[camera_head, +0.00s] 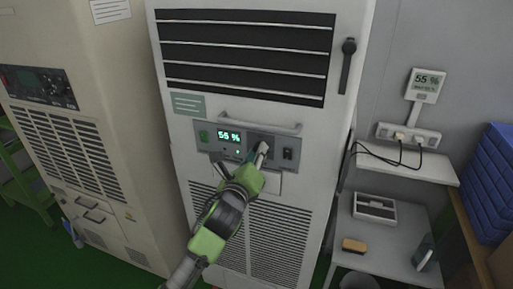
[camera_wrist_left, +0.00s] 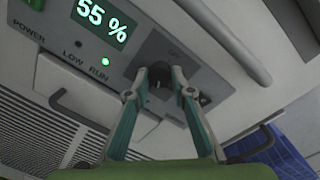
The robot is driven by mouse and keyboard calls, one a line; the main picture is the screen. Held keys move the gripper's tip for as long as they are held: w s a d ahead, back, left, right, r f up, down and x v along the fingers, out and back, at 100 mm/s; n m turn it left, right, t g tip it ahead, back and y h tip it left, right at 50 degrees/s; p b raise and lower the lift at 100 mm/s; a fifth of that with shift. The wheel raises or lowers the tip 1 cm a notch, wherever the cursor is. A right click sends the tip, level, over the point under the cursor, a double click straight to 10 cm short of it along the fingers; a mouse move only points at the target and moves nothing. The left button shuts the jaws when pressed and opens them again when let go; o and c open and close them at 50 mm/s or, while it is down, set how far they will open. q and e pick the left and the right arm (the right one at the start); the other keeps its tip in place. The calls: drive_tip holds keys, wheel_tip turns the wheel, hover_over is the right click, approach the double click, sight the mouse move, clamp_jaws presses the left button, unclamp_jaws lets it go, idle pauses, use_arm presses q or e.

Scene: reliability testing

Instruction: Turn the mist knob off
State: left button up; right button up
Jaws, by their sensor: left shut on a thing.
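The mist knob (camera_wrist_left: 158,84) is a dark knob on the grey control panel (camera_wrist_left: 205,72) of a white cabinet. In the head view the panel (camera_head: 225,150) is at the cabinet's middle, and my gripper hides most of the knob. My left gripper (camera_head: 263,148) reaches it from below. In the left wrist view both fingertips (camera_wrist_left: 160,72) are closed around the knob's sides. Text above the knob is partly legible, and its pointer setting cannot be read. The green display (camera_head: 230,136) reads 55 %, and a green run light (camera_wrist_left: 106,62) is lit. My right gripper is not in view.
A handle bar (camera_head: 262,122) runs just above the knob. A dark switch (camera_head: 288,154) is right of it. A beige cabinet (camera_head: 100,200) stands at the left. A wall display (camera_head: 427,82) reads 55 %. A shelf (camera_head: 425,168) and blue boxes are at the right.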

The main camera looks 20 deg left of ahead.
use_arm(q)
drive_tip(key=shift+a+f+n+h+p, duration=0.1)
drive_tip(key=shift+n+h+p, duration=0.65)
drive_tip(key=shift+n, duration=4)
drive_tip(key=shift+r+n+y+p, duration=0.1)
drive_tip(key=shift+n+p, duration=1.5)
drive_tip(key=shift+n, duration=3.2)
drive_tip(key=shift+a+f+n+h+p, duration=0.1)
drive_tip(key=shift+n+h+p, duration=0.65)
drive_tip(key=shift+n, duration=4)
drive_tip(key=shift+y+p, duration=0.4)
drive_tip(key=o, duration=1.1)
drive_tip(key=shift+s, duration=0.1)
